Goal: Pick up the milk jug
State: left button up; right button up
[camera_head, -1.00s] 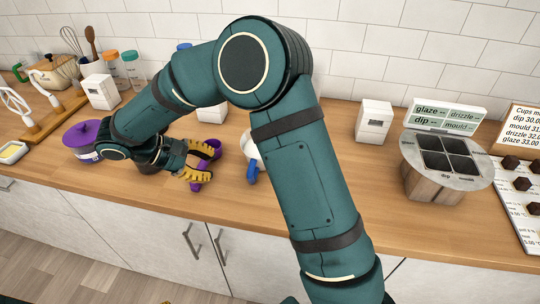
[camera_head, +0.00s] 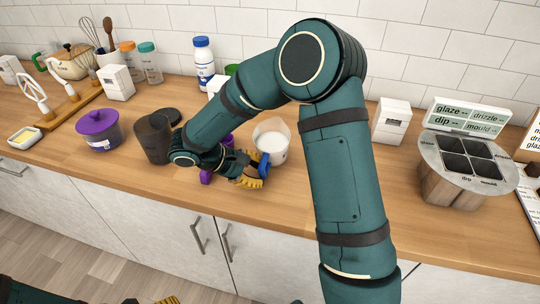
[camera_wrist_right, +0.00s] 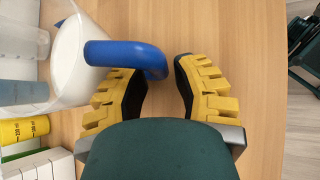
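The milk jug (camera_head: 273,137) is a clear jug with white contents and a blue handle. It stands upright on the counter just beyond my right gripper (camera_head: 256,175), partly hidden by my arm. In the right wrist view the jug (camera_wrist_right: 68,65) is at upper left, and its blue handle (camera_wrist_right: 127,54) reaches over one fingertip toward the gap between the fingers. My right gripper (camera_wrist_right: 158,75) is open with nothing held. Whether it touches the handle cannot be told. Part of my left gripper (camera_head: 165,300) shows at the bottom edge; its state is hidden.
A purple item (camera_head: 207,176) is beside my right gripper. A dark cup (camera_head: 153,138) and purple lidded pot (camera_head: 98,130) stand to the left. A white bottle with blue cap (camera_head: 204,65) stands behind. The counter's front strip (camera_head: 130,178) is clear.

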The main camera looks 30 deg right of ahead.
jog(key=shift+x, duration=0.8)
grip_shut()
jog(key=shift+r, duration=0.1)
jog(key=shift+r+p, duration=1.15)
jog(key=shift+r, duration=3.8)
